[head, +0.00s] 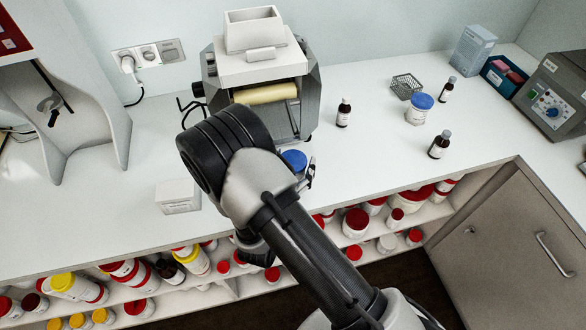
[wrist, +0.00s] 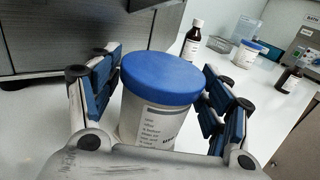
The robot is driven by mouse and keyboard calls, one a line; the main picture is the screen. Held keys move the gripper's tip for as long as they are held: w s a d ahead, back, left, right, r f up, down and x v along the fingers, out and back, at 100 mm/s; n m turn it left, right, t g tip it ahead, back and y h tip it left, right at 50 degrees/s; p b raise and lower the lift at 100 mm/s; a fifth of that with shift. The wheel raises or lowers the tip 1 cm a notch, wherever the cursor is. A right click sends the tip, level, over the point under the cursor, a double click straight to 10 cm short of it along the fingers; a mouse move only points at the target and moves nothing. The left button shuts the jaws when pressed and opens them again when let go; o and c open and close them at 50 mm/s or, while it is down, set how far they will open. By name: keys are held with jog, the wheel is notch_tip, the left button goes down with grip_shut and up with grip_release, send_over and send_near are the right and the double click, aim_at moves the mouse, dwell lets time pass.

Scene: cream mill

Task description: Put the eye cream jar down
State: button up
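The eye cream jar (wrist: 160,105) is white with a printed label and a blue lid, and it stands upright between the fingers in the wrist view.
The grey mill (head: 262,75) stands close behind the jar. Another blue-lidded jar (head: 418,110), dark bottles (head: 343,114) and a wire basket (head: 405,86) stand to the right. A white box (head: 178,197) lies left. The white counter (head: 375,165) is clear right of my gripper.

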aim_at(293, 159)
jog(key=c, duration=0.9)
jog(key=shift+r, duration=0.1)
jog(key=shift+r, duration=0.25)
notch_tip(293, 159, up, 3)
jog(key=shift+f+p, duration=0.1)
jog(key=shift+p, duration=0.65)
jog(key=p+v, duration=0.2)
jog(key=v, duration=1.6)
jog(key=shift+w+d+r+m+g+h+b, duration=0.25)
jog(key=shift+w+d+r, duration=0.65)
jog(key=shift+w+d, duration=1.95)
jog(key=shift+w+d+r+m+g+h, duration=0.2)
jog(key=shift+w+d+r+m+h, duration=0.45)
jog(key=shift+w+d, duration=2.25)
jog(key=shift+w+d+r+m+g+h+b, duration=0.35)
jog(key=shift+w+d+r, duration=0.9)
jog(key=shift+d, duration=3.05)
